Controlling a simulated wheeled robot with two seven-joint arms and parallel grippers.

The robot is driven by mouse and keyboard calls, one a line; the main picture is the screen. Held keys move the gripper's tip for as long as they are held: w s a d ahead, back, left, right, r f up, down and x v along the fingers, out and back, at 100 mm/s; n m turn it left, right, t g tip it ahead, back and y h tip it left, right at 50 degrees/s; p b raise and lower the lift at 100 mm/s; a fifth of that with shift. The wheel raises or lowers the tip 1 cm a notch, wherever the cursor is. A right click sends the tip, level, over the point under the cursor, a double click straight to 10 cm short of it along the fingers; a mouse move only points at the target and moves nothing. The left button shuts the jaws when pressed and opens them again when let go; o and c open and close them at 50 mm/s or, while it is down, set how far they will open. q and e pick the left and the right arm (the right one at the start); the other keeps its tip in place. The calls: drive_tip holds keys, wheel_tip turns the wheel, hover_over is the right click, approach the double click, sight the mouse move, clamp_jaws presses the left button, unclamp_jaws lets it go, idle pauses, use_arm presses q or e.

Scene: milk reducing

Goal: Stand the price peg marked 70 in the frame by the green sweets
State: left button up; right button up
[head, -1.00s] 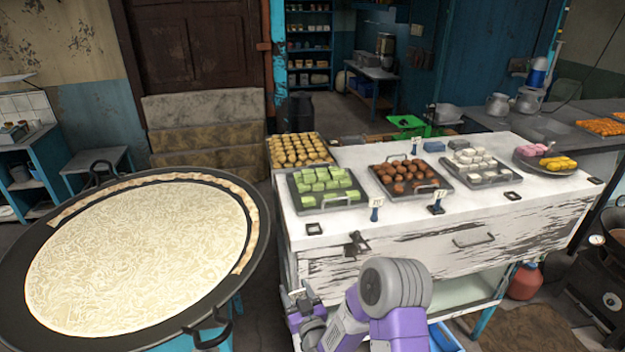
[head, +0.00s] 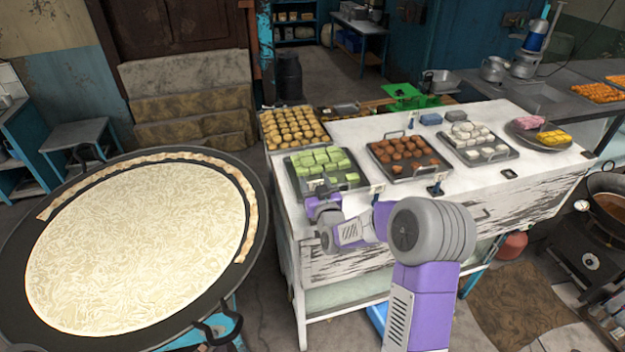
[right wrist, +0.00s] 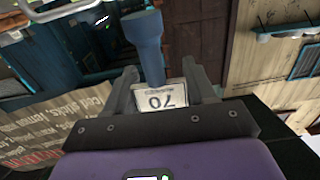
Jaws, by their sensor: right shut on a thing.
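My right gripper (head: 323,190) is just in front of the green sweets tray (head: 352,182), over the front left part of the counter. In the right wrist view the gripper (right wrist: 165,90) is shut on the price peg marked 70 (right wrist: 160,98). Its white card sits between the fingers, with the number upside down in that picture, and its blue stem (right wrist: 147,50) points away from the palm. The green sweets (head: 320,160) lie in the tray. The frame by them is hidden behind my gripper. My left gripper is not in view.
An empty dark frame (head: 508,174) lies by the white sweets tray (head: 490,155). A large round pan (head: 255,225) stands left of the white counter (head: 480,195).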

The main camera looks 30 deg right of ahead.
drive_tip(key=shift+f+b, duration=0.45)
drive_tip(key=shift+f, duration=1.65)
wheel_tip(320, 180, down, 2)
drive_tip(key=b, duration=0.3)
drive_tip(key=shift+f, duration=0.1)
drive_tip(key=shift+f+b, duration=0.15)
drive_tip(key=shift+b, duration=0.55)
drive_tip(key=o, duration=1.1)
drive_tip(key=shift+s, duration=0.1)
